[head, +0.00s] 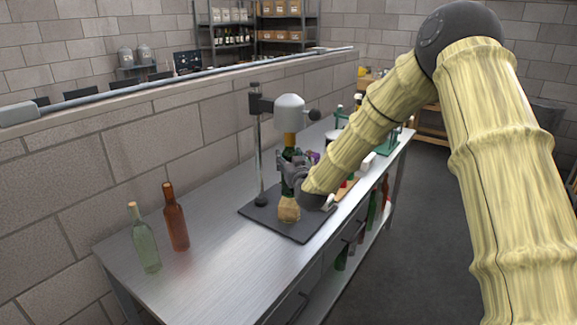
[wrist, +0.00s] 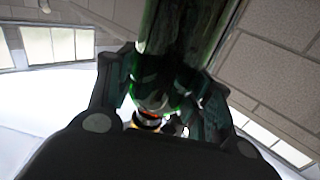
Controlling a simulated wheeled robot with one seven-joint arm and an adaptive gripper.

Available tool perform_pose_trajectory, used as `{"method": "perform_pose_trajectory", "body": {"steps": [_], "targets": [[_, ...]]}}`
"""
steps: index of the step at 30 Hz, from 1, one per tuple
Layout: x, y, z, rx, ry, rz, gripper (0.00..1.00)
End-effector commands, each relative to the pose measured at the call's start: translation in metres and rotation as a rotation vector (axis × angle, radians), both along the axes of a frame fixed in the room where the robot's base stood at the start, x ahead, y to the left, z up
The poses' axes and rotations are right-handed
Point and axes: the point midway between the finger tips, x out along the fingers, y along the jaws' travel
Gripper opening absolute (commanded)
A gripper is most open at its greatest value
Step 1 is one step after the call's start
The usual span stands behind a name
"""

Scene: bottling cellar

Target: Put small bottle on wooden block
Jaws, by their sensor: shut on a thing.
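My gripper (head: 290,172) is at the press stand on the bench, shut on a dark green bottle (head: 289,155). The bottle is upright under the press head, and my gripper hides part of it. The wooden block (head: 289,210) sits on the dark base plate, directly below the bottle in the head view. I cannot tell whether the bottle's bottom touches the block. In the wrist view the green bottle (wrist: 185,35) stands between my two fingers.
The press stand has a grey head (head: 290,108), a post (head: 259,160) and a dark base plate (head: 262,219). A clear bottle (head: 146,240) and a brown bottle (head: 176,220) stand at the bench's left. The metal bench top (head: 215,262) is clear in front.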

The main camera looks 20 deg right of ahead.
Motion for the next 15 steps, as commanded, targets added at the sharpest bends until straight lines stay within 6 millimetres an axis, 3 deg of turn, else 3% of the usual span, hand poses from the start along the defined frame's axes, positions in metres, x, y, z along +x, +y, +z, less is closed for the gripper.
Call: {"method": "perform_pose_trajectory", "body": {"steps": [5, 15], "targets": [[0.003, 0.000, -0.001, 0.000, -0.003, 0.000, 0.03], [0.002, 0.000, -0.029, 0.000, -0.002, 0.000, 0.03]]}}
